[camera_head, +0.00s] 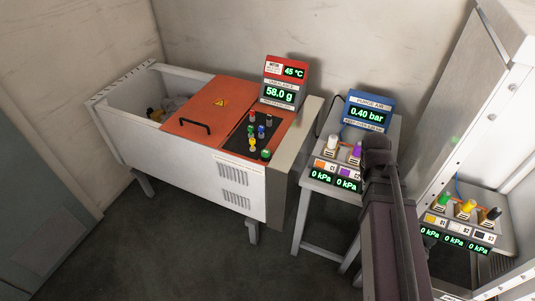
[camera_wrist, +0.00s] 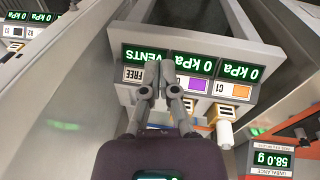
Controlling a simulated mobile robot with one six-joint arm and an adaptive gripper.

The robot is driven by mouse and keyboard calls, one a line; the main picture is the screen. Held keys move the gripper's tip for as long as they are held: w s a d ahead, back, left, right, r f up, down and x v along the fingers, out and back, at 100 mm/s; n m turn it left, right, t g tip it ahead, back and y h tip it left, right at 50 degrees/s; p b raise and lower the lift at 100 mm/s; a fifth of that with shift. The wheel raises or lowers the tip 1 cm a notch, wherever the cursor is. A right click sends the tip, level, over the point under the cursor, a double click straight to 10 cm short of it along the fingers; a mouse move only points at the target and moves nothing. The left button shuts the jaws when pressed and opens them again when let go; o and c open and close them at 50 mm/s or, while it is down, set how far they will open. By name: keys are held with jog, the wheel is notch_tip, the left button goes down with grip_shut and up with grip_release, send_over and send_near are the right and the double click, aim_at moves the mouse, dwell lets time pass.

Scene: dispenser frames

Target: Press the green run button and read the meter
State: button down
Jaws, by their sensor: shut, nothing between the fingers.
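The white machine (camera_head: 185,165) has a black panel (camera_head: 243,135) with red, blue, yellow and green controls. A green button (camera_head: 265,155) sits at its lower right; its label is too small to read. The unbalance meter (camera_head: 279,95) above the panel reads 58.0 g, also upside down in the wrist view (camera_wrist: 272,159). A smaller display (camera_head: 293,72) reads 45 °C. My gripper (camera_wrist: 168,67) is shut and empty, in front of the small stand's displays in the wrist view. In the head view my arm hides part of that stand, and the fingertips cannot be made out.
The small stand (camera_head: 319,186), right of the machine, carries a blue purge-air meter (camera_head: 367,112) reading 0.40 bar, coloured knobs and 0 kPa displays. Another station (camera_head: 462,225) inside a white frame (camera_head: 452,130) stands at far right. Dark floor (camera_head: 180,240) is clear in front.

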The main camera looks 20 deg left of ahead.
jog(key=w+a+n+t+h, duration=0.1)
jog(key=w+a+t+h, duration=0.1)
jog(key=w+a, duration=0.65)
notch_tip(320, 180, up, 3)
jog(key=n+t+b, duration=0.2)
jog(key=n+t, duration=0.1)
jog(key=t, duration=0.2)
send_over(265, 152)
jog(key=shift+s+d, duration=0.1)
jog(key=shift+s, duration=0.05)
jog(key=shift+f+b, duration=0.2)
jog(key=shift+b, duration=0.1)
notch_tip(265, 152, down, 8)
jog(key=b, duration=0.8)
jog(key=shift+f, duration=0.25)
jog(key=shift+f+b, duration=0.1)
jog(key=shift+b, duration=0.25)
jog(key=shift+f+b, duration=0.3)
